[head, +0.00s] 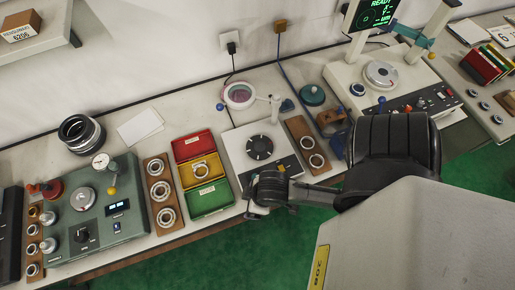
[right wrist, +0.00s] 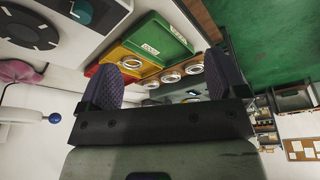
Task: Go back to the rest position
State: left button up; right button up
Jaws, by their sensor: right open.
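My right gripper (right wrist: 160,88) is open, with nothing between its two purple-padded fingers in the right wrist view. In the head view the right gripper (head: 268,190) is over the bench's front edge, beside the green bin (head: 210,203) and in front of the white tester with a dark round plate (head: 259,147). My left gripper is in neither view. One bearing ring (head: 201,170) lies in the yellow bin (head: 186,175). Several rings lie on a wooden board (head: 160,203) left of the bins. The red bin (head: 192,147) and green bin look empty.
A green-grey gauge station (head: 120,215) stands on the left of the bench. Another wooden board with rings (head: 307,147) lies right of the tester. A ring-lamp magnifier (head: 239,96) stands behind. Green floor (head: 270,250) is open in front of the bench.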

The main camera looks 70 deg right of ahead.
jog(key=shift+s+d+r, duration=0.3)
jog(key=shift+s+r, duration=0.05)
jog(key=shift+s, duration=0.2)
jog(key=shift+r, duration=0.1)
notch_tip(320, 180, up, 18)
jog(key=p, duration=1.8)
